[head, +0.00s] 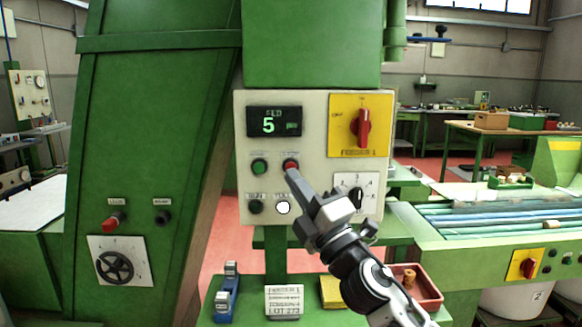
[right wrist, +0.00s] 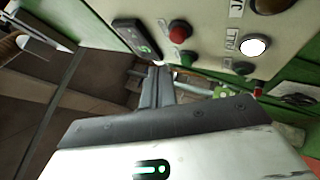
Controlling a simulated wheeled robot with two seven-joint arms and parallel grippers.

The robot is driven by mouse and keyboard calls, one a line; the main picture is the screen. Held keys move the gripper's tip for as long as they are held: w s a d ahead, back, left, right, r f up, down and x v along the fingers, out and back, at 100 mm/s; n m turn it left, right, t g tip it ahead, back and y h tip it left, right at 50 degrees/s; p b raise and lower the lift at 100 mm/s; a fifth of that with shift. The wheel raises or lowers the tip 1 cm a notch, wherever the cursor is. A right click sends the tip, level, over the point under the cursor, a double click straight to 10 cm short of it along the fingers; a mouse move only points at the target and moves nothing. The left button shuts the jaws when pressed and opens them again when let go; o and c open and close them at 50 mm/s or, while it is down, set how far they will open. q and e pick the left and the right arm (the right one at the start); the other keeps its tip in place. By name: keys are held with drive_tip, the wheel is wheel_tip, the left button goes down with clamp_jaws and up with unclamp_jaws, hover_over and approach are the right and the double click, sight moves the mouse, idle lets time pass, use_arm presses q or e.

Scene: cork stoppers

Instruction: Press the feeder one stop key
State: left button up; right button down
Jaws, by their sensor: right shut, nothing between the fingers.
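The cream control panel (head: 310,205) carries a red button (head: 291,164) at the upper right of a small button group, which fits a stop key. Its label is too blurred to read. My right gripper (head: 293,174) is shut and empty, its tip overlapping the red button's lower edge in the head view. In the right wrist view the red button (right wrist: 180,31) shows beyond the shut fingers (right wrist: 158,68). I cannot tell whether the tip touches the button. My left gripper is not in view.
A green button (head: 260,167) sits left of the red one. The display (head: 274,122) reads 5. A red rotary switch (head: 363,128) on yellow is at upper right. A red tray (head: 424,290) stands below.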

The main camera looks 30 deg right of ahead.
drive_tip(key=shift+s+a, duration=0.4)
drive_tip(key=shift+s, duration=0.2)
drive_tip(key=shift+s+a, duration=0.35)
drive_tip(key=shift+s, duration=0.25)
drive_tip(key=s+a+f+m+g, duration=0.25)
drive_tip(key=f+m+g, duration=0.2)
drive_tip(key=f, duration=0.85)
drive_tip(key=s+a+f+m+g, duration=0.1)
drive_tip(key=a+f+m+g, duration=0.35)
drive_tip(key=f, duration=0.95)
drive_tip(key=s+a+f+m+g+y, duration=0.1)
drive_tip(key=s+a+f+m+g, duration=0.1)
drive_tip(key=s+a+f+m, duration=0.2)
drive_tip(key=s+a+f+m+g, duration=0.3)
drive_tip(key=s+f+m, duration=0.1)
drive_tip(key=s+f, duration=0.5)
wheel_tip(320, 180, down, 3)
drive_tip(key=shift+a+r+y, duration=0.15)
drive_tip(key=shift+a+y, duration=0.2)
drive_tip(key=shift+y, duration=0.05)
